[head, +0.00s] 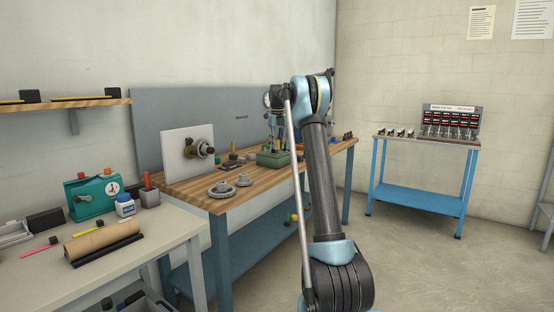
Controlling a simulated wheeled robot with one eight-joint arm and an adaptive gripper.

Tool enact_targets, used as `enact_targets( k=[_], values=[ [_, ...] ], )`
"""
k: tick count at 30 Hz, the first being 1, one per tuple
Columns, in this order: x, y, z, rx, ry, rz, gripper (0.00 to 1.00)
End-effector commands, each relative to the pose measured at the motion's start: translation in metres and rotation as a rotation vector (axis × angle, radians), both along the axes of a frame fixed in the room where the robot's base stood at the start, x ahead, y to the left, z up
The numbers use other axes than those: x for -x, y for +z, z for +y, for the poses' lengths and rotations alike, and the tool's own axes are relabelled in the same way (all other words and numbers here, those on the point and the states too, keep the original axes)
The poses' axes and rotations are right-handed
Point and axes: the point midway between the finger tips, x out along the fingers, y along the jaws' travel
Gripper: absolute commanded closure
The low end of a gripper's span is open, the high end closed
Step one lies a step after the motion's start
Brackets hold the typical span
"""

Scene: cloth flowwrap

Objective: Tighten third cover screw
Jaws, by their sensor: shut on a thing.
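My gripper (274,134) is small and far off in the head view, pointing down over the wooden workbench (200,195). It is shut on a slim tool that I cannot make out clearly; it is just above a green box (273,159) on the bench. A white upright panel (177,170) stands at the left of the bench and carries a round metal fitting (198,149). I cannot make out any cover screws at this distance.
A blue stand (420,195) with a display rack (453,120) is at right. The floor between is clear.

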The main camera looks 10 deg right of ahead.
Motion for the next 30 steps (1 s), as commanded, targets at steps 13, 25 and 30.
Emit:
enact_targets(
  k=[13, 25, 30],
  values=[
    [0.000, 0.018, 0.000, 0.000, 0.000, -0.001, 1.00],
    [0.001, 0.034, 0.000, 0.000, 0.001, 0.000, 1.00],
    [0.001, 0.039, 0.000, 0.000, 0.001, 0.000, 1.00]
  ],
)
